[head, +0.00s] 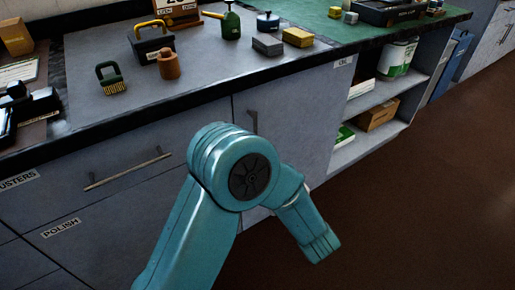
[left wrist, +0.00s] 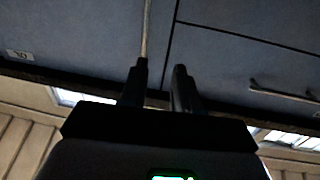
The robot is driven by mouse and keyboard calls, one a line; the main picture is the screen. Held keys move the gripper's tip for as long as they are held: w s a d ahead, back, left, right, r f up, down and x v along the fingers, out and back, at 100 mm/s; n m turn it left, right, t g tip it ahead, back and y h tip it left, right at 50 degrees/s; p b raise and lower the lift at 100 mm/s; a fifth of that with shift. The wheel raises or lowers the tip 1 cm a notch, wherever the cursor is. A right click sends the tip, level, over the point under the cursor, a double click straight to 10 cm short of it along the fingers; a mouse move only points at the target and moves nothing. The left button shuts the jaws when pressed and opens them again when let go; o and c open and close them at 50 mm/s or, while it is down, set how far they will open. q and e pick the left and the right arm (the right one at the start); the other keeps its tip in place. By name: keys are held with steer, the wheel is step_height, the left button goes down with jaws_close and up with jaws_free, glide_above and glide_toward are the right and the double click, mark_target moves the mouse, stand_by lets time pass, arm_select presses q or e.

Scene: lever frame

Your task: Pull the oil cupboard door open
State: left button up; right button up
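The oil cupboard door (head: 290,120) is grey, with a small OIL label (head: 344,62) at its upper right, and looks closed. Its upright bar handle (head: 252,122) is near the door's left edge; my arm hides the lower part of the door. The left wrist view is upside down and shows the door (left wrist: 80,35), the label (left wrist: 18,55) and the handle (left wrist: 147,35). My left gripper (left wrist: 160,72) is open there, its fingers apart by the handle, which lines up near the left finger. I cannot tell whether they touch. My right gripper is not in view.
A drawer with a bar handle (head: 127,169) is left of the door. Open shelves (head: 375,100) holding a white tub (head: 398,57) and boxes stand to its right. The worktop (head: 200,85) carries a brush, a toolbox and cans. The brown floor (head: 440,200) at right is clear.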

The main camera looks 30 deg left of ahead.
arm_select(q)
steer(key=w+a+f+t+b, duration=0.1)
steer(key=w+a+f+b, duration=0.1)
steer(key=w+a+b, duration=0.4)
steer(key=x, duration=0.5)
steer(key=shift+w+a+f+b, duration=0.2)
steer(key=shift+w+f+b, duration=0.1)
steer(key=shift+f+b, duration=0.05)
jaws_close()
